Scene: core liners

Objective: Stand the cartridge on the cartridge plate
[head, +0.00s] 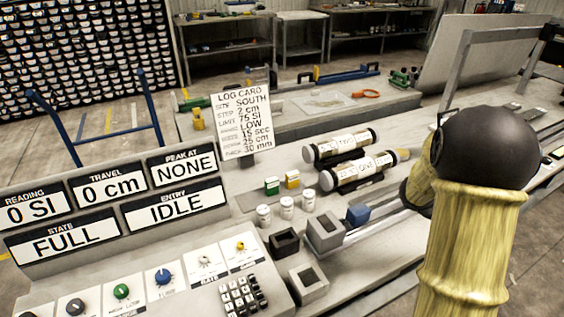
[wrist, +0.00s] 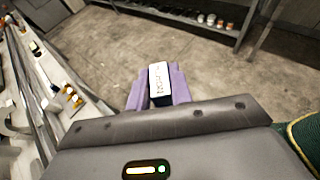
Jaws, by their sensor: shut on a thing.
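My gripper (wrist: 158,97) shows in the wrist view with its two purple fingers shut on a small dark block with a white lettered top, the cartridge (wrist: 160,79). It is held out over bare floor, clear of the bench. In the head view my arm hides the gripper and the cartridge. A green box (head: 271,186) and a yellow box (head: 292,180), both small with white labels, stand on the bench. I cannot tell for sure which surface is the cartridge plate; a flat grey patch lies beside these boxes.
White jars (head: 287,206), open dark-topped blocks (head: 284,242) and a blue block (head: 357,214) crowd the bench by the rails. Two labelled core tubes (head: 357,171) lie behind. A log card (head: 241,124) stands upright near the control panel (head: 110,206).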

